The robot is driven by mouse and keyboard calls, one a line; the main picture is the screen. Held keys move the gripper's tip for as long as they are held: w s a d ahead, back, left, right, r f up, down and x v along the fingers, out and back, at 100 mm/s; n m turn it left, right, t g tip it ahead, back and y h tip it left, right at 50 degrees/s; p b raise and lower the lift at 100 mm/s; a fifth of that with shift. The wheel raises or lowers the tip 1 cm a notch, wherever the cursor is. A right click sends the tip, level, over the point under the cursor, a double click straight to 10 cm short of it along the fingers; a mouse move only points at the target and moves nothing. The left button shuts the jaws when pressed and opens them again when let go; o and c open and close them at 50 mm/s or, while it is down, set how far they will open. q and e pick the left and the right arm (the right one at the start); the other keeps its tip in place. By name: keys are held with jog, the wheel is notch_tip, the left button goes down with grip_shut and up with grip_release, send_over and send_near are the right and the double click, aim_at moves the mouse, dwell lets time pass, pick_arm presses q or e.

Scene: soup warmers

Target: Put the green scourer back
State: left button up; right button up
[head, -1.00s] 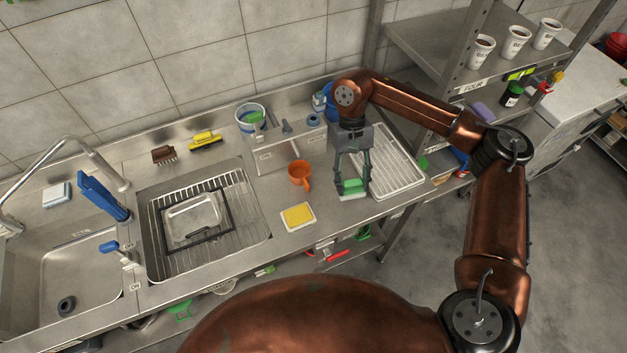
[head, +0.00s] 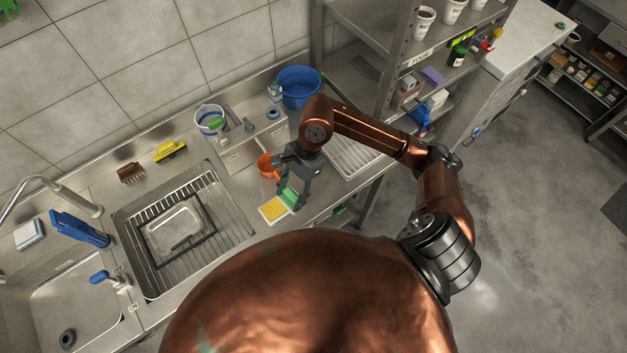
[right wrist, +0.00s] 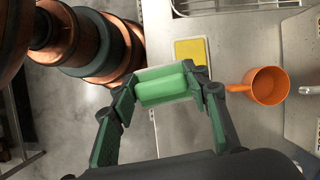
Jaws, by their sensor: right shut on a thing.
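The green scourer (head: 289,197) is a block with a paler edge, between the fingers of my right gripper (head: 288,191). In the right wrist view, the gripper (right wrist: 158,88) is shut on the scourer (right wrist: 162,91), holding it by its two ends. The scourer is beside a yellow pad with a white border (head: 272,209), which also shows in the right wrist view (right wrist: 190,52). I cannot tell whether the scourer touches the counter or the pad. My left gripper is out of view.
An orange mug (head: 266,166) stands close behind the gripper; it also shows in the right wrist view (right wrist: 265,86). A white-and-blue bucket (head: 211,120) holds something green. A blue basin (head: 299,87) stands at the back. The sink rack (head: 215,200) lies left.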

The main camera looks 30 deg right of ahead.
jog(key=shift+s+r+m, duration=0.2)
jog(key=shift+s+m, duration=0.05)
jog(key=shift+m, duration=0.25)
jog(key=shift+w+d+t, duration=0.1)
jog(key=shift+t, duration=0.2)
jog(key=shift+m, duration=0.3)
jog(key=w+d+f+p, duration=0.1)
jog(key=w+d+f, duration=0.1)
jog(key=d+f, duration=0.1)
jog(key=w+d+f, duration=0.3)
jog(key=d, duration=0.1)
jog(key=w+d+f+p, duration=0.1)
jog(key=w+d+f, duration=0.1)
jog(key=d+f, duration=0.1)
jog(key=shift+w+d+p, duration=0.15)
jog(key=shift+d+p, duration=0.15)
jog(key=shift+p, duration=0.05)
jog(key=shift+w+d+f, duration=0.2)
jog(key=shift+d+f, duration=0.15)
jog(key=shift+f, duration=0.1)
notch_tip(320, 180, down, 3)
jog(key=shift+r+p, duration=0.1)
jog(key=shift+p, duration=0.55)
jog(key=shift+f, duration=0.2)
jog(key=shift+d, duration=0.1)
